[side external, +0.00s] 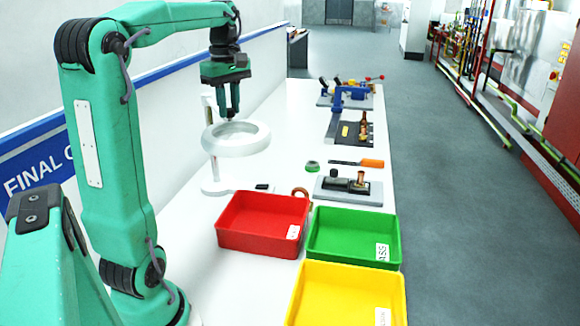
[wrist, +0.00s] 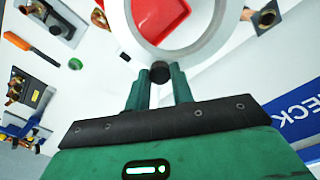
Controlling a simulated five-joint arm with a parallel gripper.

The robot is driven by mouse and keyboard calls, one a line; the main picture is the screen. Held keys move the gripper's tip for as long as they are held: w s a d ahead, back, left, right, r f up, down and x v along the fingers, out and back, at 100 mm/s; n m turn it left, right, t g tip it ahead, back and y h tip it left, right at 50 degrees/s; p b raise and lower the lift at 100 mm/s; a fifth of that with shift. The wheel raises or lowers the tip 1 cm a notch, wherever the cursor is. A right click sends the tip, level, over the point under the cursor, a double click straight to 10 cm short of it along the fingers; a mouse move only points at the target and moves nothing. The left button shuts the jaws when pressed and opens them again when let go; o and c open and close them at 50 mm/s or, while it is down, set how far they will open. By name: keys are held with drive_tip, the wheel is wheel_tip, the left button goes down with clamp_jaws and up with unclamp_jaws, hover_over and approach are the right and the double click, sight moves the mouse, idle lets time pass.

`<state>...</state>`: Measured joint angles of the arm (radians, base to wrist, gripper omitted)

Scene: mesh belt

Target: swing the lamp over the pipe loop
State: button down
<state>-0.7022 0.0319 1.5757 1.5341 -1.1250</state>
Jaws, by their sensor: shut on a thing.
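The lamp is a white ring head (side external: 240,151) on a white post stand at the belt's left side. Its ring (wrist: 195,45) fills the top middle of the wrist view. My gripper (side external: 231,115) points down at the ring's rim. In the wrist view my gripper (wrist: 160,80) is shut on a small black knob (wrist: 159,72) at the rim. The pipe loop (side external: 301,192) looks like a copper curve behind the red bin, partly hidden by it. It also appears as a copper piece (wrist: 98,18) at the wrist view's top left, outside the ring.
Red (side external: 262,248), green (side external: 350,262) and yellow (side external: 345,268) bins stand at the near end. A small black block (side external: 262,187), a green roll (side external: 312,166) and an orange-handled tool (side external: 372,163) lie nearby. Fixtures line the right side; a low wall runs left.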

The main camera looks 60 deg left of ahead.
drive_tip(key=w+a+n, duration=0.2)
drive_tip(key=w+n, duration=0.4)
drive_tip(key=w, duration=0.7)
drive_tip(key=shift+a+n, duration=0.3)
drive_tip(key=shift+a, duration=0.05)
drive_tip(key=shift+w, duration=0.1)
drive_tip(key=c, duration=1.2)
unclamp_jaws()
drive_tip(key=shift+r, duration=0.2)
wheel_tip(320, 180, up, 8)
drive_tip(key=shift+f, duration=0.25)
drive_tip(key=shift+d, duration=0.1)
